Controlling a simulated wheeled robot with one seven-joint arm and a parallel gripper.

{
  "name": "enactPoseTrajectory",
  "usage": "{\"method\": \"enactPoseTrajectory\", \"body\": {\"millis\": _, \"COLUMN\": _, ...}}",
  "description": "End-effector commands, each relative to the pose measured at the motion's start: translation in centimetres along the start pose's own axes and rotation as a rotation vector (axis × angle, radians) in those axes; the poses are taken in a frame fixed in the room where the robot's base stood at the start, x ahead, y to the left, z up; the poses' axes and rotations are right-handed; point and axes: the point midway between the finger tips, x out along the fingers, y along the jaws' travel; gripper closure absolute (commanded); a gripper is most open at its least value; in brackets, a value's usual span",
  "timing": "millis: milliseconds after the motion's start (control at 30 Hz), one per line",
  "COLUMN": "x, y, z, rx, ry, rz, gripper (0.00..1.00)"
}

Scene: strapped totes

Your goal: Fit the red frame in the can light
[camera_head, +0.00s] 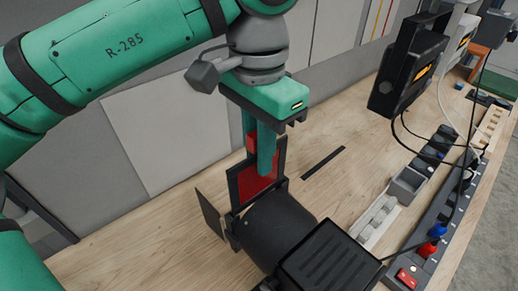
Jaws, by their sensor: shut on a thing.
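The can light (275,228) is a black cylinder lying on the wooden bench, with a black ribbed box behind its body at the lower right. The red frame (250,187) is a red sheet with a dark rim, standing upright at the can's front end. My gripper (263,165) points down from above, shut on the red frame near its upper part. Its green fingers hide part of the red sheet. A dark flap (209,213) sticks out left of the can's front. I cannot tell how deep the frame's lower edge sits in the front holder.
A black lamp-like unit (407,68) hangs at the upper right with cables. A grey open box (407,185), a white strip (377,220) and a long rail with coloured parts line the right side. A flat black strip (323,163) lies behind the can. The bench's left is clear.

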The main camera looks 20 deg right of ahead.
Motion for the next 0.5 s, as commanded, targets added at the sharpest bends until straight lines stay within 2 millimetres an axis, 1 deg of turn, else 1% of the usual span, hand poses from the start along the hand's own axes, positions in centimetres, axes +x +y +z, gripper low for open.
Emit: {"method": "enactPoseTrajectory", "body": {"millis": 500, "x": 1.11, "y": 0.01, "z": -0.02, "rx": 0.000, "ry": 0.000, "rz": 0.000, "gripper": 1.00}}
